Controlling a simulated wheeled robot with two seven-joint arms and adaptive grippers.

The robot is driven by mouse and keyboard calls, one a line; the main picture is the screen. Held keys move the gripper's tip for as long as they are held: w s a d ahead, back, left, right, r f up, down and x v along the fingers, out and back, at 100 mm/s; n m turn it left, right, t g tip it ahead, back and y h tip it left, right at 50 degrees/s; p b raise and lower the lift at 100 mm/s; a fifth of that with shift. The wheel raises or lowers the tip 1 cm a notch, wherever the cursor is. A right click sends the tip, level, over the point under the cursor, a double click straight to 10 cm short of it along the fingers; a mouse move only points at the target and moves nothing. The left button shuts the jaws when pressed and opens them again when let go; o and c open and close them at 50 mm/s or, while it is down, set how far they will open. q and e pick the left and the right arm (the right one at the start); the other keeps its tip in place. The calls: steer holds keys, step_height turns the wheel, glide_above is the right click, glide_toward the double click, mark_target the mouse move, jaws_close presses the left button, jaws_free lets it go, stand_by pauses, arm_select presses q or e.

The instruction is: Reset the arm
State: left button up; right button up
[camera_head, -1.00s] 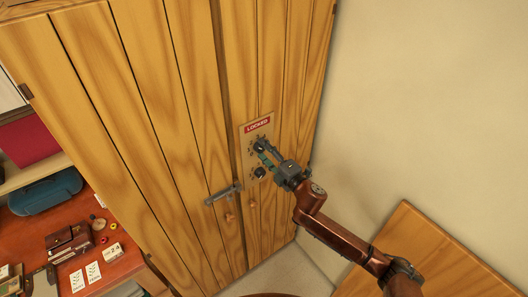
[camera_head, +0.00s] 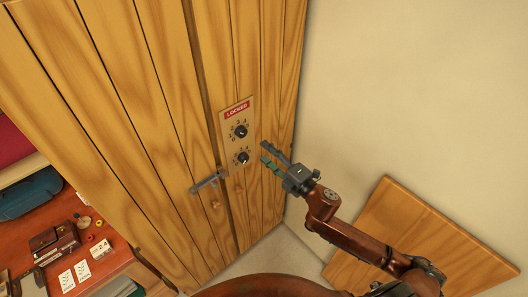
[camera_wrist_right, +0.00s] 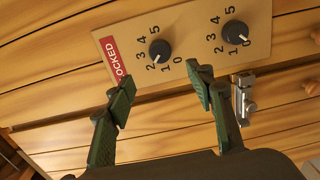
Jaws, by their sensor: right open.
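My right gripper (camera_head: 264,153) is open and empty in the head view, just right of the dial plate (camera_head: 252,120) on the wooden cabinet. In the right wrist view, its two green-padded fingers (camera_wrist_right: 162,78) are spread apart, with the plate beyond them. The plate bears a red LOCKED sign (camera_head: 237,113), an upper dial (camera_head: 240,131) and a lower dial (camera_head: 242,157). In the wrist view, the dial nearer the sign (camera_wrist_right: 159,50) seems to point near 2, and the other dial (camera_wrist_right: 235,33) near 0. My left gripper is out of view.
A metal latch (camera_head: 208,181) sits across the cabinet doors (camera_head: 150,110). A red-brown desk (camera_head: 60,215) with cards, a wallet and a blue case (camera_head: 30,194) stands left. A wooden panel (camera_head: 420,235) is at lower right. Free room lies before the pale wall (camera_head: 400,90).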

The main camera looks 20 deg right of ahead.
stand_by(0.3)
